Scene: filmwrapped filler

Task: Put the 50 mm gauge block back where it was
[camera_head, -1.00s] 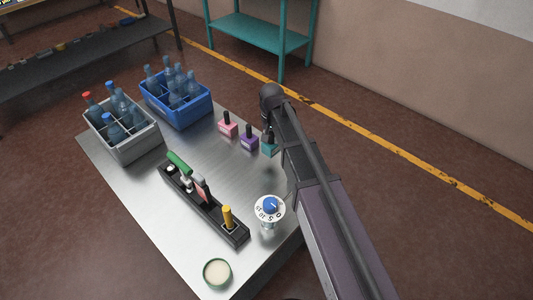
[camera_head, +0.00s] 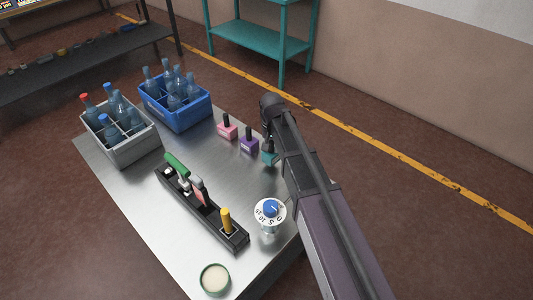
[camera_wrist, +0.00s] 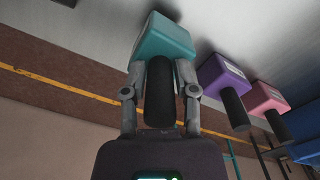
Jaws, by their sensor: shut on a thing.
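The pink (camera_head: 227,131), purple (camera_head: 249,144) and teal (camera_head: 269,158) blocks with black upright handles form a row along the right side of the steel table. Their size labels are too small to read, so I cannot tell which is 50 mm. My gripper (camera_wrist: 160,78) is shut on the black handle (camera_wrist: 160,95) of the teal block, which shows in the wrist view (camera_wrist: 165,38). The purple (camera_wrist: 221,76) and pink (camera_wrist: 264,98) blocks stand beside it there. I cannot tell whether the teal block touches the table. My arm partly hides its right side.
The steel table (camera_head: 165,235) holds a black tool rack (camera_head: 197,212), a dial device (camera_head: 269,212) near my arm and a round green-rimmed dish (camera_head: 215,279). Grey (camera_head: 138,148) and blue (camera_head: 178,118) bottle crates stand at the far left. The table between rack and blocks is clear.

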